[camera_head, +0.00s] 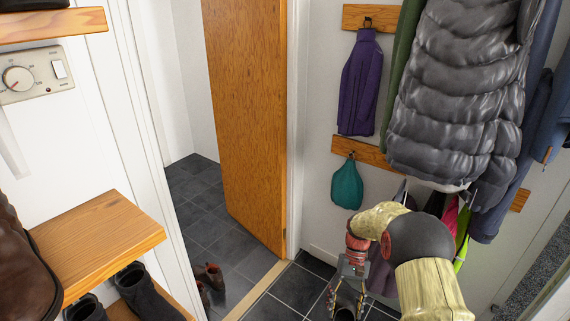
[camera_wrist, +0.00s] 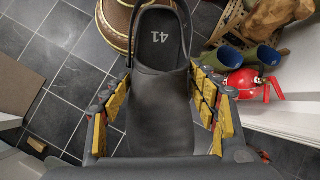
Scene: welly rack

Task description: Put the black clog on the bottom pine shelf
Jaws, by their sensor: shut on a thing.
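The black clog (camera_wrist: 150,110) fills the middle of the wrist view, its open heel end and strap at the top and the number 41 on its insole. My gripper (camera_wrist: 164,100) is shut on it, with yellow-padded fingers on both sides. In the head view my gripper (camera_head: 348,297) points down over the dark tiles at the lower right; a dark bit of the clog (camera_head: 345,314) shows between the fingers. At the left, a pine shelf (camera_head: 105,232) sits above a lower pine shelf (camera_head: 178,302), mostly hidden. I cannot tell whether that one is the bottom shelf.
Dark boots (camera_head: 145,292) stand on the lower shelf and a brown boot (camera_head: 22,262) on the shelf above. A wooden door (camera_head: 245,110) stands open. Coats (camera_head: 455,90) hang behind my arm.

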